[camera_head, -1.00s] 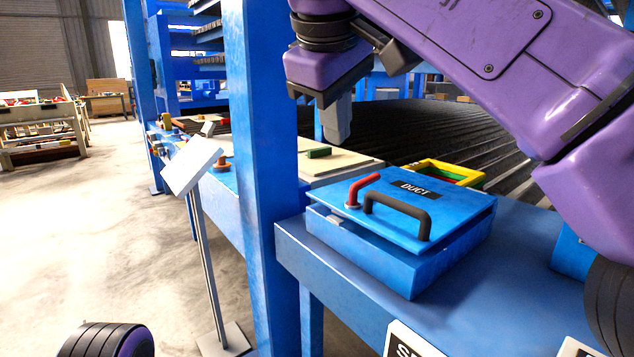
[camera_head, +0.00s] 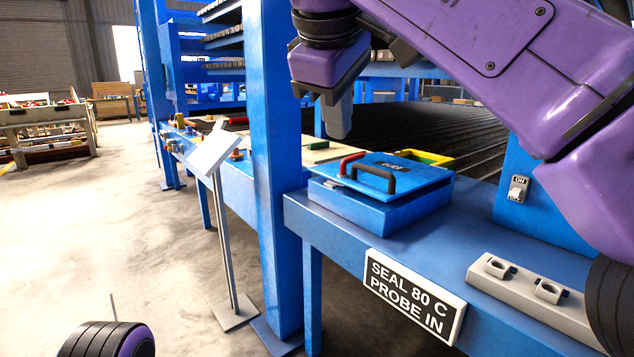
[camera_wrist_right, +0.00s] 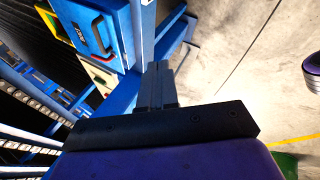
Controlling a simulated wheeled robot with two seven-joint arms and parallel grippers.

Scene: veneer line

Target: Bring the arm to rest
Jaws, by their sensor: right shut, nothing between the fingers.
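My right arm is purple and reaches in from the upper right in the head view. Its right gripper (camera_head: 338,118) points down, shut and empty, in front of the blue frame and above the far end of the bench. In the right wrist view the grey fingers (camera_wrist_right: 157,84) are together with nothing between them. A blue box (camera_head: 385,205) with a dark handle and a red handle sits on the bench, below and to the right of the gripper and apart from it. My left gripper does not show.
The blue bench (camera_head: 470,240) carries a sign (camera_head: 414,297) reading "SEAL 80 C PROBE IN" and a grey block with two sockets (camera_head: 535,295). A switch (camera_head: 518,188) is on a blue panel. A blue post (camera_head: 275,160) and a white panel on a stand (camera_head: 214,153) are left.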

